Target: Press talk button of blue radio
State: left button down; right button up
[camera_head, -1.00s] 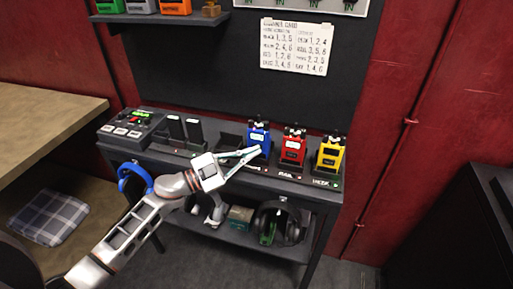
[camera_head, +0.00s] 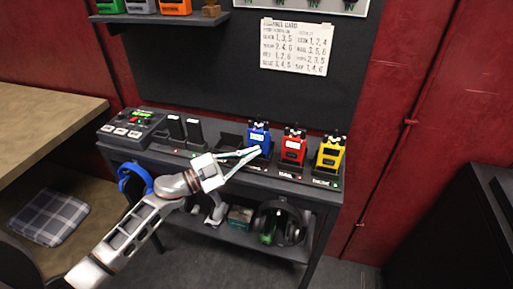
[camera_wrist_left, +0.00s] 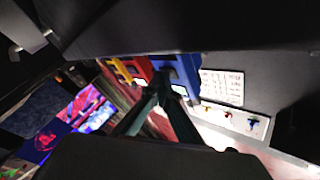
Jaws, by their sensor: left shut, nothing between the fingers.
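The blue radio (camera_head: 258,138) stands upright on the dark bench, left of the red radio (camera_head: 292,147) and the yellow radio (camera_head: 330,154). My left gripper (camera_head: 259,149) is shut and empty, with its fingertips at the blue radio's lower front. I cannot tell whether they touch it. In the left wrist view the shut fingers (camera_wrist_left: 158,88) point at the blue radio (camera_wrist_left: 180,72), and they partly cover its front. The talk button cannot be made out. My right gripper is not in view.
Two black handsets (camera_head: 185,130) and a control box (camera_head: 131,128) with a green display stand left on the bench. Headphones (camera_head: 281,224) lie on the lower shelf. A printed card (camera_head: 296,46) hangs on the dark back panel.

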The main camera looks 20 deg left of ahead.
pick_arm(q)
jog(key=shift+s+p, duration=0.45)
jog(key=shift+s, duration=0.3)
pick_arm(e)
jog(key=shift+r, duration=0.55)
